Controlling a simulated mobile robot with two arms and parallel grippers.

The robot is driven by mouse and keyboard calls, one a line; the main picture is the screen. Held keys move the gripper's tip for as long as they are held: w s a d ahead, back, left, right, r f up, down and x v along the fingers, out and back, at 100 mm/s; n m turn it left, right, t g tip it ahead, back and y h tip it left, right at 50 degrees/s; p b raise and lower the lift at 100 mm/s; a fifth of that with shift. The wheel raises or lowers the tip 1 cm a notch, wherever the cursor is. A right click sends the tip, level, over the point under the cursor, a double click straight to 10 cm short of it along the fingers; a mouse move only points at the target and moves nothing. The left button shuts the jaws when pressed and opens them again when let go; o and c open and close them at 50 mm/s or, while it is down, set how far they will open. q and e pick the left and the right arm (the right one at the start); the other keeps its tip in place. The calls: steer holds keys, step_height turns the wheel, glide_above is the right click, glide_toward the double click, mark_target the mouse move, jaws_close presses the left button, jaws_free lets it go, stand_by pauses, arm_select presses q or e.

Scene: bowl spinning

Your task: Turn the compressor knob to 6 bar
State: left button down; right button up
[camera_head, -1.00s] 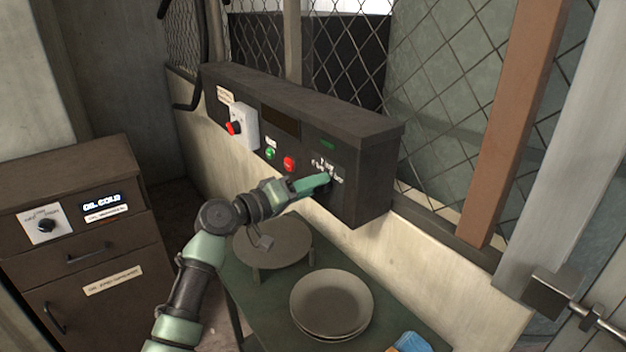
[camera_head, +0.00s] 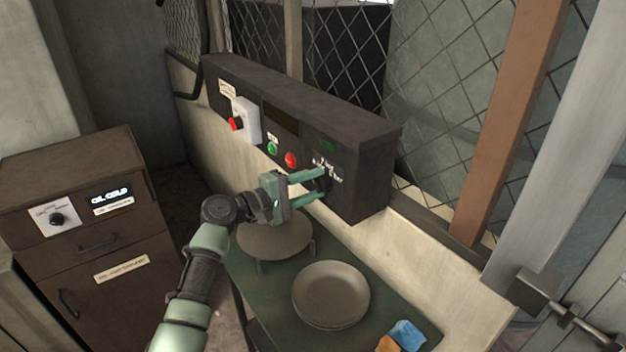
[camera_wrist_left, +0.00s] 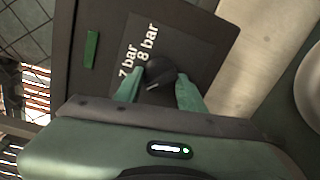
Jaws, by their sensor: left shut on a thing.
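The compressor knob (camera_wrist_left: 160,74) is a round black dial on the right end of the dark control panel (camera_head: 362,190). My left gripper (camera_head: 323,183) reaches it from the left, with its two green fingers one above the other. In the left wrist view the left gripper (camera_wrist_left: 161,88) has a finger on each side of the knob, shut on it. White labels "7 bar" and "8 bar" (camera_wrist_left: 138,52) show beside the knob. The other labels are hidden, and I cannot tell which mark the knob points at. My right gripper is not in view.
The panel also carries a green button (camera_head: 272,148), a red button (camera_head: 291,160) and a red switch (camera_head: 236,124). Below stand a round stand (camera_head: 275,240), stacked bowls (camera_head: 331,293) and blue and orange cloths (camera_head: 407,335) on a green table. A brown cabinet (camera_head: 85,250) stands left.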

arm_select(q)
steer(key=shift+n, duration=0.7)
steer(key=c, duration=0.9)
jaws_free()
steer(key=shift+a, duration=0.1)
steer(key=b+v, duration=0.1)
steer(key=v, duration=0.6)
steer(key=shift+s+a+r, duration=0.1)
steer(key=shift+s+a, duration=0.05)
steer(key=shift+a, duration=0.2)
